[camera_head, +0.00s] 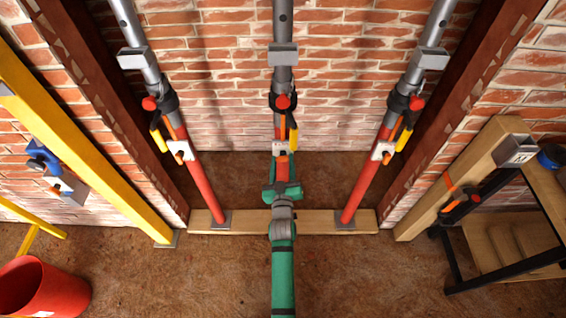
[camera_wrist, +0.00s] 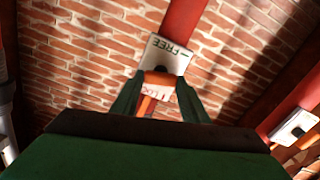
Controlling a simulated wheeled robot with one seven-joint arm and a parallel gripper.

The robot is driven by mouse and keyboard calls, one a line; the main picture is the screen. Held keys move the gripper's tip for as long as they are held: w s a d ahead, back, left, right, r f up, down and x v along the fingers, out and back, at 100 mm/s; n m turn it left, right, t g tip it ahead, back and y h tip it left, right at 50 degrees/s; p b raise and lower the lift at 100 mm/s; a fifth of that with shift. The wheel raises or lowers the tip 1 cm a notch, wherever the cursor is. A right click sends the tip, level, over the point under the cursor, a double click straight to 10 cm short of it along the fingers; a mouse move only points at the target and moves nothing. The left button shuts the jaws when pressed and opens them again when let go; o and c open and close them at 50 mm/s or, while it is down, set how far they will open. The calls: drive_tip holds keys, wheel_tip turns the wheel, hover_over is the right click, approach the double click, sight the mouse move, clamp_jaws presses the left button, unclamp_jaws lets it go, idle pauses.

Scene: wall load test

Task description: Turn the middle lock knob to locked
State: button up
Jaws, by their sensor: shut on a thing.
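The middle prop is a grey tube (camera_head: 282,50) over a red lower tube (camera_wrist: 184,18). Its white lock plate (camera_head: 281,147) also shows in the wrist view (camera_wrist: 168,52), with FREE printed at its upper part and partly hidden LOCK lettering below. The orange middle lock knob (camera_wrist: 158,78) sits in front of the plate, its orange bar reaching down between my fingers. My green gripper (camera_wrist: 157,95) is shut on the knob, one finger on each side. In the head view my gripper (camera_head: 282,188) and arm cover the lower middle prop. The knob's exact setting is hard to tell.
Similar props stand at left (camera_head: 196,185) and right (camera_head: 368,185), with their own white plates and orange knobs. A wooden sill (camera_head: 250,221) runs along the floor. A red bucket (camera_head: 75,290) is at lower left, a wooden bench (camera_head: 545,190) at right. Brick wall lies behind.

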drive_tip(key=n, duration=0.7)
drive_tip(key=shift+f, duration=0.1)
drive_tip(key=n, duration=0.4)
drive_tip(key=shift+a+n, duration=0.15)
drive_tip(key=shift+n, duration=0.25)
drive_tip(key=shift+f+n, duration=0.15)
drive_tip(key=shift+n, duration=1.35)
drive_tip(key=o, duration=1.1)
drive_tip(key=shift+c, duration=0.2)
drive_tip(key=s, duration=1.1)
